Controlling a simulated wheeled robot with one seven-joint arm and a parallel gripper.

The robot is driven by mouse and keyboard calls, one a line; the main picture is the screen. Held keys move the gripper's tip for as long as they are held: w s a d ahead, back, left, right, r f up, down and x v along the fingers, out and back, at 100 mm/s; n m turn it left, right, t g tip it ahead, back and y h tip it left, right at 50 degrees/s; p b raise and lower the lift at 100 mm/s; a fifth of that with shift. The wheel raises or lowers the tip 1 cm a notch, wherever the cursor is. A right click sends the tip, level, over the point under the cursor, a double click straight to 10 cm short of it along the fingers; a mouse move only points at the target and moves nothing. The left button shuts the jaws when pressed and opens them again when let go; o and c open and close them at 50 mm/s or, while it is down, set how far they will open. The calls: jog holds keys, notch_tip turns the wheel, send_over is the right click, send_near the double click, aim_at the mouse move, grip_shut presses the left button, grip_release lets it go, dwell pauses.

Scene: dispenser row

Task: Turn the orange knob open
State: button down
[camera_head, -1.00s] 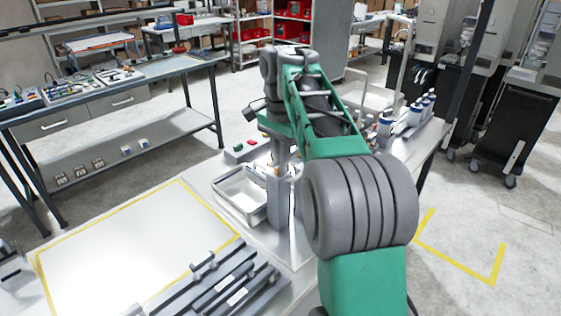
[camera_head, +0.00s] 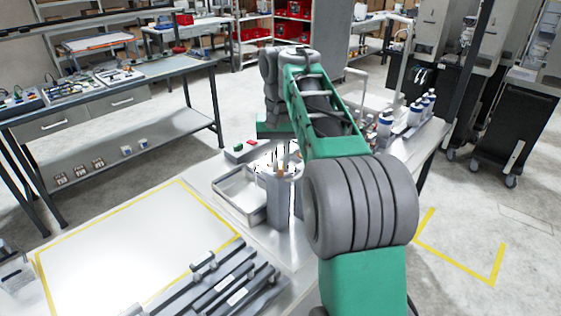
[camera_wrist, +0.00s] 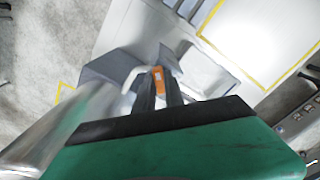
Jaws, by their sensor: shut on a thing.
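The orange knob (camera_wrist: 158,79) shows in the wrist view at the tips of my gripper (camera_wrist: 161,88). The two dark fingers are shut on it, one on each side. In the head view a small orange bit of the knob (camera_head: 281,172) shows on top of the grey dispenser column (camera_head: 284,207). The fingers are hard to make out there, as my arm hangs over that spot. How far the knob is turned I cannot tell.
A metal tray (camera_head: 227,207) stands left of the column. A box with red and green buttons (camera_head: 241,149) is behind it. Several bottles (camera_head: 414,112) stand to the right. Grey rails (camera_head: 220,283) lie in front, beside a clear, yellow-edged area (camera_head: 130,250).

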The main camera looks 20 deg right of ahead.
aim_at(280, 165)
jog(key=n, duration=0.4)
jog(key=shift+n, duration=0.3)
jog(key=n, duration=0.4)
dwell(0.4)
jog(key=c, duration=1.4)
grip_release()
jog(key=shift+c, duration=0.2)
notch_tip(280, 165, up, 8)
jog(key=p, duration=0.7)
jog(key=shift+p, duration=0.3)
jog(key=shift+f, duration=0.1)
